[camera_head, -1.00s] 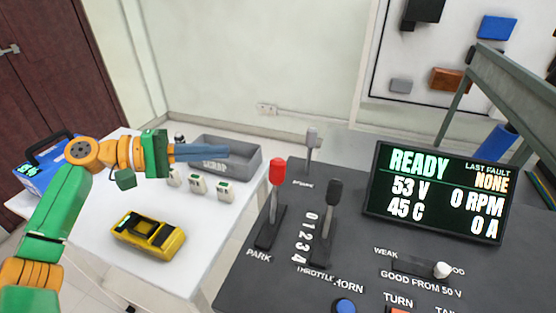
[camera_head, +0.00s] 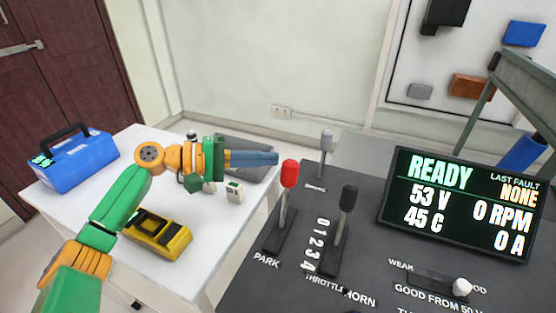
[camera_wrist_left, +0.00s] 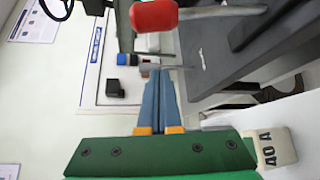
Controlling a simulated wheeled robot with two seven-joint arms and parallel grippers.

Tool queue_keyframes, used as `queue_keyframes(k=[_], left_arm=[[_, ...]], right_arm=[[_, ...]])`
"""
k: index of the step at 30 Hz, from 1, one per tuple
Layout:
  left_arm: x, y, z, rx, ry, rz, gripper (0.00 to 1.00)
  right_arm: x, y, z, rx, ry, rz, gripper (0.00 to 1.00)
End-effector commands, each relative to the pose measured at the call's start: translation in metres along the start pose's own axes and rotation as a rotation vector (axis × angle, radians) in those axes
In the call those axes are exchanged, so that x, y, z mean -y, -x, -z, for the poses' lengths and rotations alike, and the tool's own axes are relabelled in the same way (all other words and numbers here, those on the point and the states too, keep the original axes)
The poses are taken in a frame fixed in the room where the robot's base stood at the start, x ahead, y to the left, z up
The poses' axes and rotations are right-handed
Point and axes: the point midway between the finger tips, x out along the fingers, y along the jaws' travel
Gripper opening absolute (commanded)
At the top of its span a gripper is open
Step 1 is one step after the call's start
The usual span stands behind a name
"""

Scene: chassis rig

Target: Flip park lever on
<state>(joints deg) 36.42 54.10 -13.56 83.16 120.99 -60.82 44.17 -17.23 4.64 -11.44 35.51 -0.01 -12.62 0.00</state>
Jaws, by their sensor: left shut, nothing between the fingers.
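The park lever has a red knob (camera_head: 289,173) on a grey stem, standing in a dark slot labelled PARK on the dark console (camera_head: 240,290). The stem leans slightly toward the far side of its slot. My left gripper (camera_head: 276,158) is shut and empty, its blue fingers pointing right, with the tips just behind and left of the red knob. My right gripper is not in view.
The black throttle lever (camera_head: 347,198) stands right of the park lever, and a grey lever (camera_head: 326,140) stands behind. The display (camera_head: 460,205) reads READY. A yellow device (camera_head: 158,236), blue case (camera_head: 75,165) and grey bin (camera_head: 245,145) are on the white table.

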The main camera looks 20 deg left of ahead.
Motion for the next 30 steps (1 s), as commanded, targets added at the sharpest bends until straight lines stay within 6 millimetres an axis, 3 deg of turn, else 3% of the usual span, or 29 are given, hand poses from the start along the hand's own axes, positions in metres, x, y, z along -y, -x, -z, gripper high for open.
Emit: queue_keyframes(k=[5,13,30], left_arm=[[-0.003,-0.033,-0.004,0.000,-0.003,0.001,0.00],[0.000,-0.020,-0.035,-0.002,0.000,0.002,0.00],[0.002,-0.019,-0.037,-0.001,-0.027,-0.021,0.00]], right_arm=[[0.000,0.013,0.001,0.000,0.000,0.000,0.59],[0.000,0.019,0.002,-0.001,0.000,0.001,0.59],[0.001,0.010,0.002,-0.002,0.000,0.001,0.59]])
